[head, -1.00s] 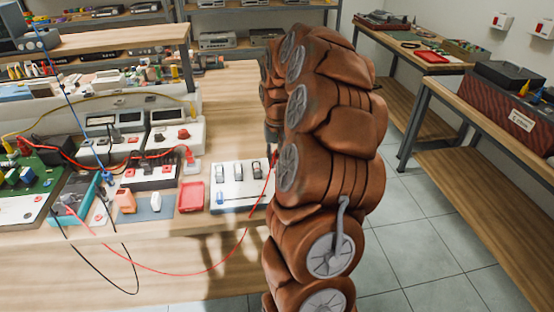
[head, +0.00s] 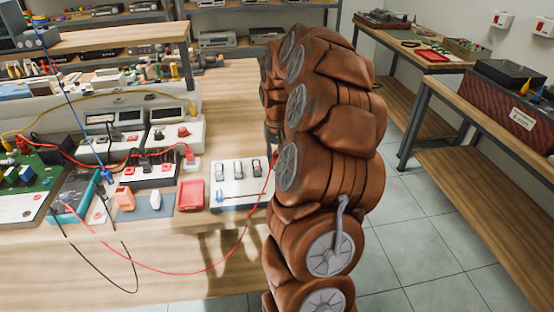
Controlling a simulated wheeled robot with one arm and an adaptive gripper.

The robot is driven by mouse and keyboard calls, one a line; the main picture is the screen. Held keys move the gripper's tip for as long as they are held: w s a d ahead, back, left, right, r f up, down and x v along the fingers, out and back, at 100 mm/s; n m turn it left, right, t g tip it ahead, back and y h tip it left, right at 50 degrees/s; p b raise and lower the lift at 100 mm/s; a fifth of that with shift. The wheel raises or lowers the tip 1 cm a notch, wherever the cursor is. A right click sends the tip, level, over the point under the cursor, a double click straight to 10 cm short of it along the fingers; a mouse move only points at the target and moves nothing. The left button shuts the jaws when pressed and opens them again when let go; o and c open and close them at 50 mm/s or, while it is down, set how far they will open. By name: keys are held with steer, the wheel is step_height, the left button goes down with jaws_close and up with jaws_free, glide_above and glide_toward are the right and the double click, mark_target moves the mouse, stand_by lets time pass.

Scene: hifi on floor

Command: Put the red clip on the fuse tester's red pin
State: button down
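A thin red lead (head: 190,272) runs from the teal unit (head: 72,190) at the left, sags below the table's front edge and rises to the right, ending behind my arm. The red clip at that end is hidden. A white panel (head: 228,197) with several small switch-like parts stands just left of my arm; I cannot tell whether it is the fuse tester, and no red pin on it can be made out. A dark sliver of my gripper (head: 271,140) seems to show at the arm's left edge, above the panel's right side. Its fingers are hidden.
White meters (head: 176,134) and a green circuit board (head: 22,190) stand farther left. A black lead (head: 112,285) hangs off the front edge. Tabletop behind the panel is clear.

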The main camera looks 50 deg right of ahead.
steer(key=shift+f, duration=0.35)
stand_by(0.3)
steer(key=c, duration=0.9)
jaws_free()
steer(key=shift+r, duration=0.1)
step_height(320, 180, up, 11)
steer(key=shift+r, duration=0.45)
